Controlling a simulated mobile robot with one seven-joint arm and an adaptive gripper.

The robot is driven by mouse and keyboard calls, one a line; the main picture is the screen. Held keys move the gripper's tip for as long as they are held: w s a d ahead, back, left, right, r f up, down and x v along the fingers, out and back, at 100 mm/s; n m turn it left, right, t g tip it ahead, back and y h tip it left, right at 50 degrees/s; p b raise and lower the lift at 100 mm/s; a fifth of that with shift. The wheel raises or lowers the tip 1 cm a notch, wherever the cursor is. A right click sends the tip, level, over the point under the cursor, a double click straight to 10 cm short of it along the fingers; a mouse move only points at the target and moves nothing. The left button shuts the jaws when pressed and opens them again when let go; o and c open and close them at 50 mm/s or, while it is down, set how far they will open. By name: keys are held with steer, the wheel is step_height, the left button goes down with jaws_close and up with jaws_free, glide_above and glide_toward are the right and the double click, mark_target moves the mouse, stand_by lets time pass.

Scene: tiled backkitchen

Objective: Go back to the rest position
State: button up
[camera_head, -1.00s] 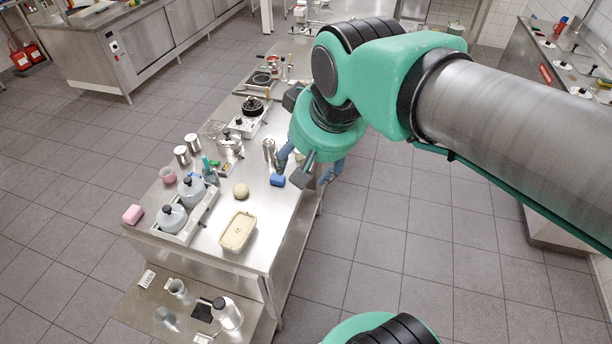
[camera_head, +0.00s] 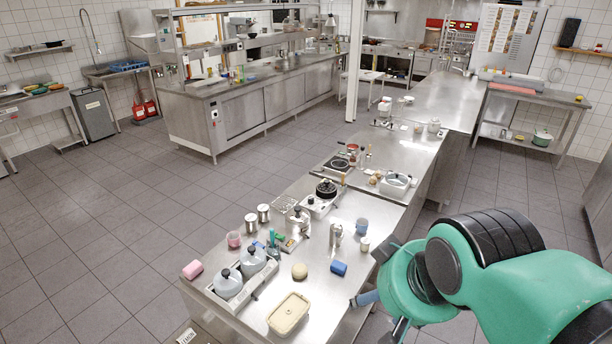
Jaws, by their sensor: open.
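My arm with its green and black joints fills the lower right of the head view. My gripper (camera_head: 380,312) hangs at its end, beside the right edge of the near steel table (camera_head: 335,297). It is open, I see nothing held in it, and part of it is hidden behind the green wrist.
Tiled floor (camera_head: 120,210) is clear at left. A counter (camera_head: 250,95) stands behind.

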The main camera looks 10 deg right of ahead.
step_height(320, 180, down, 8)
steer(key=b, duration=0.7)
steer(key=shift+r, duration=0.2)
